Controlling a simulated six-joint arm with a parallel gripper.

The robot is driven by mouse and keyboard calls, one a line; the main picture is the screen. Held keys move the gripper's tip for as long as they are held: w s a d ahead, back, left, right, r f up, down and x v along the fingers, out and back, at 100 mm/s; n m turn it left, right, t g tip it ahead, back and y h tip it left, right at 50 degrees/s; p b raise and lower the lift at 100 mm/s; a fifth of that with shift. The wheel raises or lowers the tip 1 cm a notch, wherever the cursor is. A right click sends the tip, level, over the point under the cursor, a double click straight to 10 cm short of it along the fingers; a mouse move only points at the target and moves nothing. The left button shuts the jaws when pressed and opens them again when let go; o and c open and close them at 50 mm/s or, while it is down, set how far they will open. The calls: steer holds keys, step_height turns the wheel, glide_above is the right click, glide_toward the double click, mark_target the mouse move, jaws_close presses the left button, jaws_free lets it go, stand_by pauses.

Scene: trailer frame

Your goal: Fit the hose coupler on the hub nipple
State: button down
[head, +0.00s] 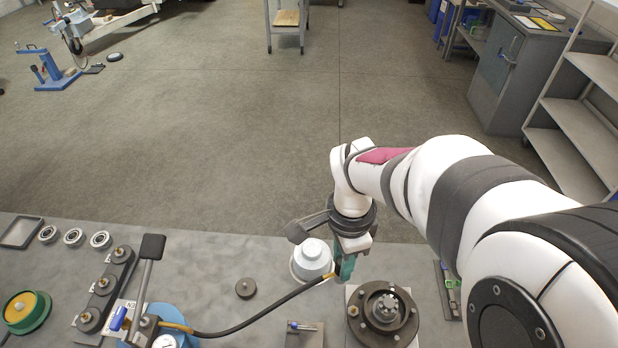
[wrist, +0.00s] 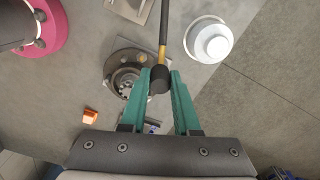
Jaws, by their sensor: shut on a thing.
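My gripper (wrist: 160,75), with green fingers, is shut on the dark hose coupler (wrist: 159,82). In the head view my gripper (head: 344,270) hangs over the bench, and its fingers largely hide the coupler. A black hose (head: 265,319) with a brass-coloured end runs left from it to the pump (head: 170,325). The hub (head: 384,318), a dark flanged disc with studs, sits right of and nearer than the gripper. In the wrist view the hub (wrist: 122,60) is left of the coupler and partly behind the left finger. The coupler appears apart from it. I cannot make out the nipple clearly.
A white pot (head: 312,257) stands just behind-left of my gripper. A dark bar with several brass fittings (head: 102,287), bearing rings (head: 74,237) and a green-yellow reel (head: 24,309) lie left. A small dark knob (head: 245,288) is mid-bench. The pump's lever (head: 147,268) stands up.

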steer(key=s+d+f, duration=0.1)
steer(key=s+d+f+n, duration=0.1)
steer(key=f, duration=0.1)
steer(key=s+d+f+n, duration=0.1)
steer(key=f, duration=0.1)
steer(key=shift+d, duration=0.2)
steer(key=shift+f, duration=0.65)
steer(key=shift+f, duration=0.2)
stand_by(0.4)
steer(key=shift+f, duration=0.2)
steer(key=shift+f, duration=0.5)
stand_by(1.0)
steer(key=shift+c, duration=0.8)
jaws_free()
